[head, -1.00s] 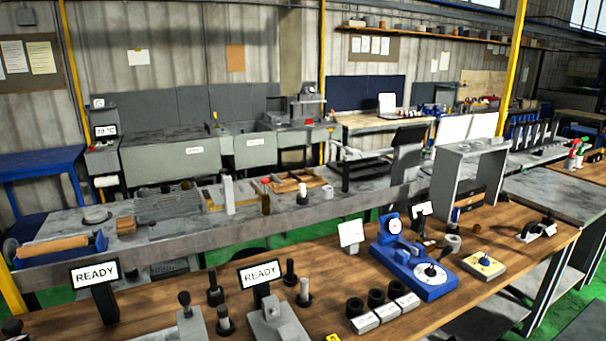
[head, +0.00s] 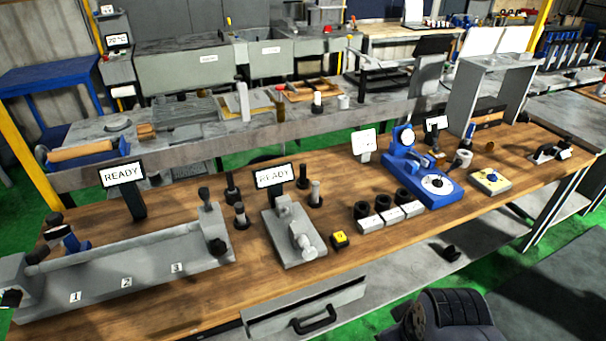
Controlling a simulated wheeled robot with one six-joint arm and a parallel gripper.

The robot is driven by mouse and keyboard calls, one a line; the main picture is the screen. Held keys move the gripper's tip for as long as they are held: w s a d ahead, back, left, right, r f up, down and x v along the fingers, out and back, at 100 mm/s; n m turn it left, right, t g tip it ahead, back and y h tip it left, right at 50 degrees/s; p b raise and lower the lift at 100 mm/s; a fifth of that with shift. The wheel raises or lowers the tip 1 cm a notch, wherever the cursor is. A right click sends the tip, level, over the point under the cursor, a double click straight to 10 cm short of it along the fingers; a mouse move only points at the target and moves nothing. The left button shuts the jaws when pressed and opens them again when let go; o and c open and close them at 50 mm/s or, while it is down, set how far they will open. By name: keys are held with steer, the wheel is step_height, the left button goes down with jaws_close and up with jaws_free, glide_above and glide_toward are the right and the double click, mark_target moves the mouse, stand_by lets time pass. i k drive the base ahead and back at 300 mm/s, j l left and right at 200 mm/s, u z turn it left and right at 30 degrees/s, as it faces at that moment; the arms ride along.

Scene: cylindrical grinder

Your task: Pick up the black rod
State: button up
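Two dark upright rods stand on the wooden bench in the head view. One black rod (head: 231,184) is left of the right READY sign, in a dark round base. Another black rod (head: 303,173) is just right of that sign. I cannot tell which one the task names. Two lighter grey rods stand close by in black bases, one in front of the left black rod (head: 239,213) and one in front of the right black rod (head: 315,191). My gripper is not visible. A dark rounded part at the bottom right seems to be my own arm.
A long grey fixture numbered 1 to 3 (head: 130,272) fills the bench's left front. A grey device (head: 292,232), black rings on white blocks (head: 390,214) and a blue gauge stand (head: 425,180) stand to the right. An open drawer (head: 300,312) juts out in front.

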mark_target(302, 167)
steer(key=i+l+u, duration=0.45)
steer(key=i+l, duration=0.25)
steer(key=i+l+u, duration=0.4)
steer(key=i+l, duration=0.15)
steer(key=l, duration=0.35)
